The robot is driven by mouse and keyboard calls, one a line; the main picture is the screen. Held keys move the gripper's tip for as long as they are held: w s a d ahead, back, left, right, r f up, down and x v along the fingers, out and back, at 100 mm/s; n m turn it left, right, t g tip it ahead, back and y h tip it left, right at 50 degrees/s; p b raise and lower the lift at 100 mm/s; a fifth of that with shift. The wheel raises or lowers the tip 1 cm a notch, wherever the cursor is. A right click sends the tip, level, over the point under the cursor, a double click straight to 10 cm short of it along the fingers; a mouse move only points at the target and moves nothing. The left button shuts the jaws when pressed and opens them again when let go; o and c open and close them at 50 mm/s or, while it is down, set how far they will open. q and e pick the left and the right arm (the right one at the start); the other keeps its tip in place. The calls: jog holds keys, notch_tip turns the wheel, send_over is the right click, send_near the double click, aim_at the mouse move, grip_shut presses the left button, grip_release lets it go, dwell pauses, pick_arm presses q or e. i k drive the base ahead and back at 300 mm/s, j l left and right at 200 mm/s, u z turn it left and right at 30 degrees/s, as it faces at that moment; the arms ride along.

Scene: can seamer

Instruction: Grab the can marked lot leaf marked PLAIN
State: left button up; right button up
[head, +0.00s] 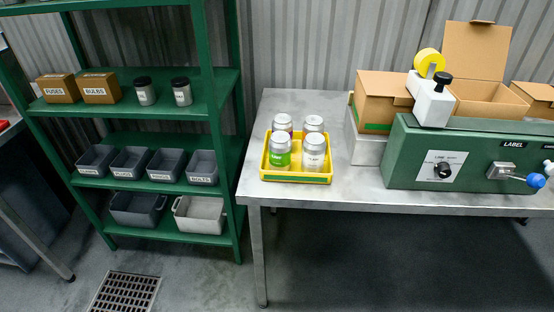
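A yellow tray (297,177) on the metal table holds several upright cans. The front-left can (280,152) has a green label with small white text. The front-right can (313,152) has a pale label with small text, possibly PLAIN, too small to read surely. Behind them stand a can with a dark purplish label (283,124) and a pale can (314,124), both partly hidden by the front cans. No leaf lot mark can be made out on any can. Neither of my grippers is in view.
A green shelf (120,187) with bins, small boxes and jars stands left. The table top (345,185) is bare around the tray. A drain grate (125,292) is in the floor.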

aim_at(314, 145)
jog(key=i+l+u, duration=0.2)
jog(key=l, duration=0.15)
jog(key=i+l+u, duration=0.2)
jog(key=l, duration=0.15)
jog(key=i+l+u, duration=0.2)
jog(key=l, duration=0.15)
jog(key=l+u, duration=0.2)
jog(key=l, duration=0.2)
jog(key=i+l+u, duration=0.2)
jog(key=l, duration=0.2)
jog(key=k, duration=0.1)
